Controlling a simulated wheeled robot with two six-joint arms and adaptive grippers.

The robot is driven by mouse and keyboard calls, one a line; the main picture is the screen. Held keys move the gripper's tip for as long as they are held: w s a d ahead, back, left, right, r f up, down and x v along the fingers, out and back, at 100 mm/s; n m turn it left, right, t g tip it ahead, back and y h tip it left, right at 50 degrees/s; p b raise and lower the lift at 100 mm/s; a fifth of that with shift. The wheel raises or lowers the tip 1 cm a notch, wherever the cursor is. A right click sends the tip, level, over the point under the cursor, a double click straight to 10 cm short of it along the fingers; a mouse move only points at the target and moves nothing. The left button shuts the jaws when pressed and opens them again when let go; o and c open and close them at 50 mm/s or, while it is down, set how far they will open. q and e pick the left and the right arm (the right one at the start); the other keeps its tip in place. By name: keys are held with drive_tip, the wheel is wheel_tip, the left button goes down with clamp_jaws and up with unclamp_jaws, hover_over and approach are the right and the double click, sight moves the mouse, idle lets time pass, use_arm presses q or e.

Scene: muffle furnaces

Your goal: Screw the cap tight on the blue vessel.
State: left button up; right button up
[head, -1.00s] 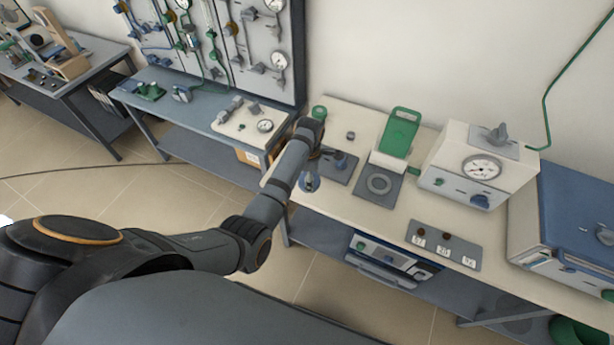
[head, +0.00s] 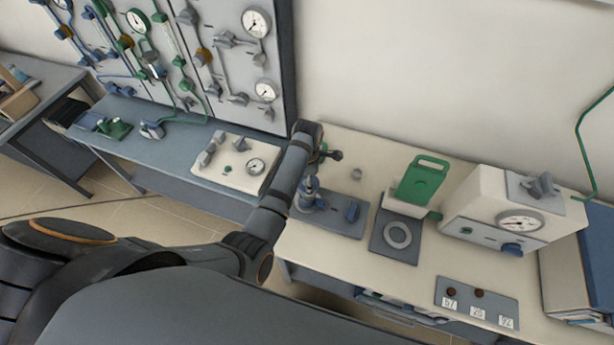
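A blue vessel (head: 309,196) with a greyish upper part stands at the left end of a dark grey mat (head: 335,225) on the cream bench. My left arm reaches in from the left, and its wrist is above and behind the vessel. Part of my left gripper (head: 332,154) shows as dark pieces right of the wrist. My arm hides the rest, so I cannot tell its opening or whether it touches the vessel. A small grey round piece (head: 356,174) lies behind the mat; I cannot tell whether it is the cap. My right gripper is not in view.
A blue piece (head: 352,211) lies on the mat's right part. Right of it are a grey plate with a ring (head: 398,235), a green-topped device (head: 422,180) and a cream gauge box (head: 500,215). Numbered tags (head: 478,312) lie at the front edge.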

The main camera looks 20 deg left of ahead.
use_arm(q)
drive_tip(key=shift+w+a+f, duration=0.1)
drive_tip(key=shift+w+f, duration=0.05)
drive_tip(key=shift+f, duration=0.5)
drive_tip(key=shift+w+a+f, duration=0.1)
drive_tip(key=shift+f, duration=0.55)
drive_tip(key=shift+s+d+f, duration=0.1)
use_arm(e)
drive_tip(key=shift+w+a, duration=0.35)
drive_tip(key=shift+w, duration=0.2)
use_arm(q)
drive_tip(key=shift+f, duration=0.3)
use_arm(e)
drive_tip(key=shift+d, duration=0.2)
use_arm(q)
drive_tip(key=shift+f, duration=0.5)
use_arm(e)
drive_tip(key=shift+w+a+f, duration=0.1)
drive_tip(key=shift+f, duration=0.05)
use_arm(q)
drive_tip(key=shift+f, duration=0.1)
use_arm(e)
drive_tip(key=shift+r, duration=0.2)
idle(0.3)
use_arm(q)
drive_tip(key=shift+f, duration=0.65)
idle(2.7)
drive_tip(key=o, duration=1.4)
